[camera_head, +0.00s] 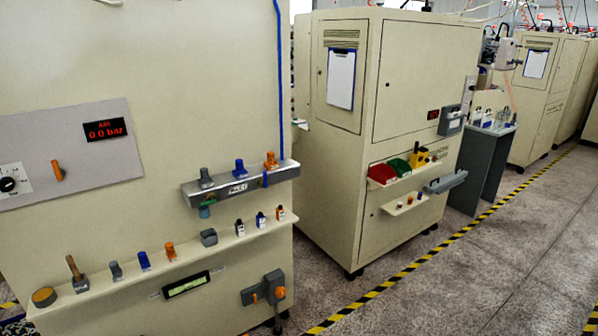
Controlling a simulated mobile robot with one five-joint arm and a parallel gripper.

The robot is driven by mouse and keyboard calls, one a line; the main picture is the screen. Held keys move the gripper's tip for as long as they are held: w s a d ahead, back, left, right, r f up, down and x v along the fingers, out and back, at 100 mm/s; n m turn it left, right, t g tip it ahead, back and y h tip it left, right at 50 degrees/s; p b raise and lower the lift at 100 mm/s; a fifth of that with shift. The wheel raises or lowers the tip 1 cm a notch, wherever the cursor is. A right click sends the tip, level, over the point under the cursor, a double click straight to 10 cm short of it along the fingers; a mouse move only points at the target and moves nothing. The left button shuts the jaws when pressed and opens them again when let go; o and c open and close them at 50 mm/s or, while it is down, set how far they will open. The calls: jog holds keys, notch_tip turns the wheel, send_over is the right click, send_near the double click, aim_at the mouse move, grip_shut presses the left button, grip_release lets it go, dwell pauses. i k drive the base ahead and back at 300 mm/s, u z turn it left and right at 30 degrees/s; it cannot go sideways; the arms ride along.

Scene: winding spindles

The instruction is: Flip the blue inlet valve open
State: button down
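A grey metal manifold (222,190) is fixed to the front of the near cream cabinet. Three fittings stand on top of it: a grey one (206,178), a blue one (239,168) and an orange one (271,160). A small blue piece (265,179) hangs upright on the manifold's front face near its right end. I cannot tell for certain which blue part is the inlet valve. A blue hose (280,80) runs down the cabinet's right edge to the manifold. A red-lit display (105,131) reads 0.0 bar. My gripper is not in view.
Below the manifold, a cream shelf (190,247) carries small bottles, knobs and a wooden-handled tool. A grey panel (75,165) with an orange lever (57,170) is at left. A second cabinet (425,85) stands to the right. Speckled floor (500,265) beyond the striped tape is clear.

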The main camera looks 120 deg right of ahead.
aim_at(262, 182)
jog(key=k, duration=0.95)
jog(key=z, duration=0.85)
jog(key=i, duration=0.5)
